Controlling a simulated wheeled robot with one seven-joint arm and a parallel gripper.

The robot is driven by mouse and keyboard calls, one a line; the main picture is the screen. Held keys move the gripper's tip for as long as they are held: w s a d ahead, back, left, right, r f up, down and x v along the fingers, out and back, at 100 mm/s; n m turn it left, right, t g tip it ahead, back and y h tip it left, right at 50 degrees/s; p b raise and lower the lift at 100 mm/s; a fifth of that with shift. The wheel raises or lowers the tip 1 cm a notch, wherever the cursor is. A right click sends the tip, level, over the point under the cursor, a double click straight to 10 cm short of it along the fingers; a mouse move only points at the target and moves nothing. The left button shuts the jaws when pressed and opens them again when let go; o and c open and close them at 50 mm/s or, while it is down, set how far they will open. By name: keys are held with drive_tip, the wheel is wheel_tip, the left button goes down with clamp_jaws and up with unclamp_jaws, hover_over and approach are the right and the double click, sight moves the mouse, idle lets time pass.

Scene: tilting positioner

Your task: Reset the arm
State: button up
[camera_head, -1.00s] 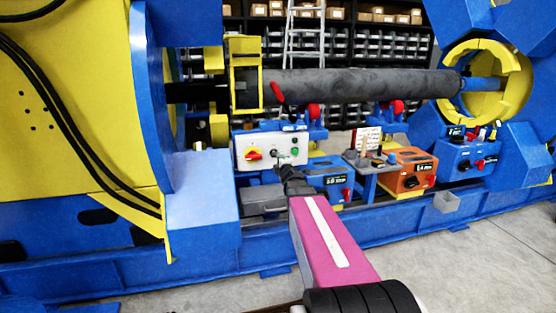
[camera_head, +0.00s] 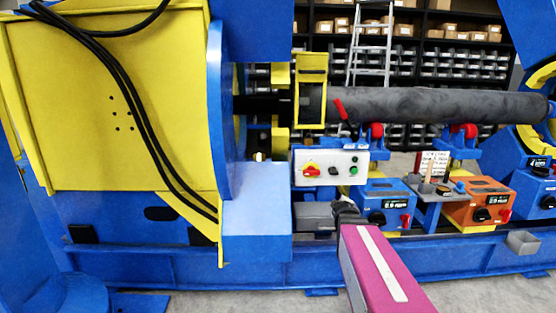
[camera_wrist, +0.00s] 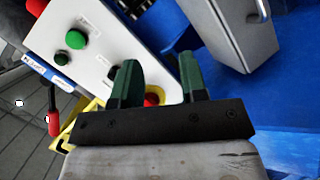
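My gripper (camera_wrist: 160,78) has its two green fingers spread apart with nothing held between them. In the head view my gripper (camera_head: 345,210) is small and dark, at the end of my magenta arm link, just below the control box. The white control box (camera_head: 318,176) carries a red switch on yellow (camera_head: 311,171), a black knob (camera_head: 333,171) and a green button (camera_head: 354,170). In the wrist view the control box (camera_wrist: 95,15) lies past the fingers, with its green button (camera_wrist: 75,39) at upper left. A red knob (camera_wrist: 152,98) shows between the fingers, partly hidden.
A grey cabinet (camera_wrist: 235,30) stands close at upper right in the wrist view. The blue frame block (camera_head: 257,220) is left of my gripper. Blue (camera_head: 385,205) and orange (camera_head: 478,208) units stand to the right. A long dark shaft (camera_head: 430,103) runs above.

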drive_tip(key=s+a+f+m+g+y, duration=0.1)
drive_tip(key=s+a+f+m+g, duration=0.2)
drive_tip(key=s, duration=0.4)
drive_tip(key=s+a+f+m+g+y, duration=0.1)
drive_tip(key=s+a+f+m+g, duration=0.2)
drive_tip(key=s+a+f+g, duration=0.1)
drive_tip(key=s+a+f+m+g+y, duration=0.1)
drive_tip(key=s+a+f+m+g, duration=0.3)
drive_tip(key=s, duration=0.6)
wheel_tip(320, 180, down, 3)
drive_tip(key=shift+s+r+g, duration=0.1)
drive_tip(key=shift+s+g, duration=0.3)
drive_tip(key=shift+g, duration=0.6)
